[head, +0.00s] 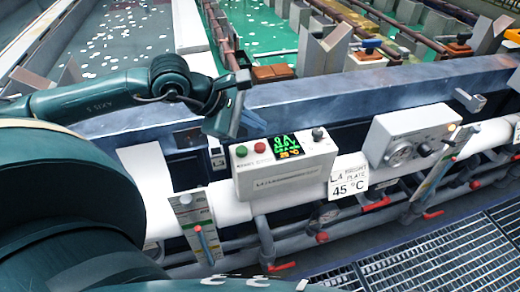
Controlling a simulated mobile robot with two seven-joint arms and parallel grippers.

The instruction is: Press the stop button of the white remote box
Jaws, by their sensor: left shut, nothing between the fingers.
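The white remote box (285,181) is mounted on the side of the tank line, in the middle of the view. Its sloped top carries a green button (241,151), a red button (260,147), a lit display (286,146) and a black knob (318,134). The lettering by the buttons is too small to read. My left gripper (222,122) is shut and empty, pointing down just above and left of the box, near the green button. It appears apart from both buttons, though its exact gap is unclear. My right gripper is out of view.
A second white box (410,135) with a gauge stands to the right. A "45 °C" sign (348,182) hangs between the boxes. Pipes with red valve handles (375,205) run below. Tanks with green liquid (262,35) lie behind the blue-grey rim (330,90).

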